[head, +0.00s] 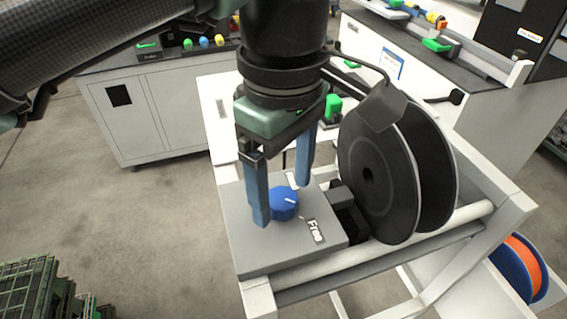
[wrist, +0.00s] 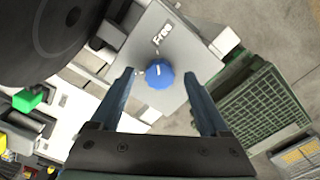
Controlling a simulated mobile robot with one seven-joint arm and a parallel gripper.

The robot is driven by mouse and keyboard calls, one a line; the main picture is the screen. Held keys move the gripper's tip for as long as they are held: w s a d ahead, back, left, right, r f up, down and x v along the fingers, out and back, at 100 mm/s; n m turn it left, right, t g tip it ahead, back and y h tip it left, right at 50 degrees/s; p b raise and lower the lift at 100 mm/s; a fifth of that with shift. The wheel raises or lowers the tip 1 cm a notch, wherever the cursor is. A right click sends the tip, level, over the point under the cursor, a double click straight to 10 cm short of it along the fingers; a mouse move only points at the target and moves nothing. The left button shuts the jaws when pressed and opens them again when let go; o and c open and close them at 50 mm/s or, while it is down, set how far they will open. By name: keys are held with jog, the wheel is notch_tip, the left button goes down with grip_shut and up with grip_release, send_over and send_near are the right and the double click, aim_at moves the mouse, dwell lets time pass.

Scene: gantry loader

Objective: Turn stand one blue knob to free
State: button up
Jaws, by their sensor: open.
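The blue knob (head: 284,203) sits on a grey plate (head: 262,248) on the white stand. A white line marks its top. The label "Free" (head: 314,231) is on the plate beside the knob; another pale label is partly hidden behind a finger. In the head view the knob's line points sideways, a little off the "Free" label. My gripper (head: 284,203) is open, pointing down, with its blue fingers on either side of the knob. In the wrist view the knob (wrist: 159,73) lies between the fingertips (wrist: 160,76), with gaps at both sides.
A large black reel (head: 375,170) stands just right of the plate. An orange and blue spool (head: 525,268) is low at the right. A cabinet with coloured buttons (head: 150,115) is behind, and green crates (head: 35,290) are at lower left. The floor left of the stand is clear.

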aim_at(284, 199)
notch_tip(284, 199, up, 12)
jog(key=p, duration=0.8)
